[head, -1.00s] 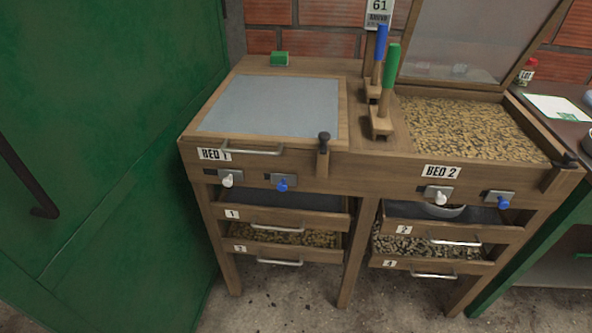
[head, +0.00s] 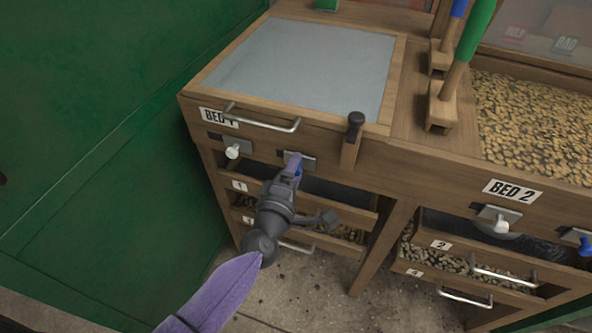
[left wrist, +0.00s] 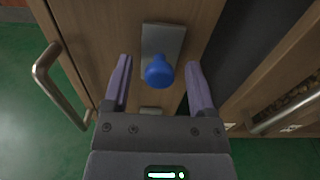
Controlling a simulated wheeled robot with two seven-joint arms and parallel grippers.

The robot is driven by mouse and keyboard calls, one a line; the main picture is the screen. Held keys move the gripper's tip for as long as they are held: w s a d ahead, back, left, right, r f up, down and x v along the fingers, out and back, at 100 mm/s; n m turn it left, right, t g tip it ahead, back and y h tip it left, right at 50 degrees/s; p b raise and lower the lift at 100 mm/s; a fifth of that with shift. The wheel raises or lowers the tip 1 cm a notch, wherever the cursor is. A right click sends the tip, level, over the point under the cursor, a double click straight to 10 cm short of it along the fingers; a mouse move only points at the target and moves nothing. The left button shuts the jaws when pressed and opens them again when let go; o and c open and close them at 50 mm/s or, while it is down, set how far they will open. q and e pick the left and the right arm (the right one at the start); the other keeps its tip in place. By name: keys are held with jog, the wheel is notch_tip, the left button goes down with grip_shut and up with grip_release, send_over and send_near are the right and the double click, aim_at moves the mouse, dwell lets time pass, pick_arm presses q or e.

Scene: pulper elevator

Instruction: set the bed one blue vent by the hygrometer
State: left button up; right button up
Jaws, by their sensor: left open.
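The bed one blue vent knob (left wrist: 159,72) stands on a grey plate (left wrist: 163,40) in the left wrist view, between the two purple fingers of my open left gripper (left wrist: 159,64). I see a gap on each side of it. In the head view the left gripper (head: 292,164) is at the front panel under the BED 1 label (head: 219,118), and it mostly hides the blue knob (head: 299,171). The bed one white knob (head: 233,151) is to its left. The hygrometer is not in view now. My right gripper is not in view.
The closed bed one lid (head: 312,62) has a metal handle (head: 262,119) above the knobs. Drawers (head: 345,200) lie below. A dark-topped wooden latch (head: 353,140) is to the right. Bed two's white knob (head: 500,222) and blue knob (head: 585,243) are further right.

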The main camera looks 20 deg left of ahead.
pick_arm(q)
jog(key=shift+w, duration=0.25)
grip_shut()
dwell(0.5)
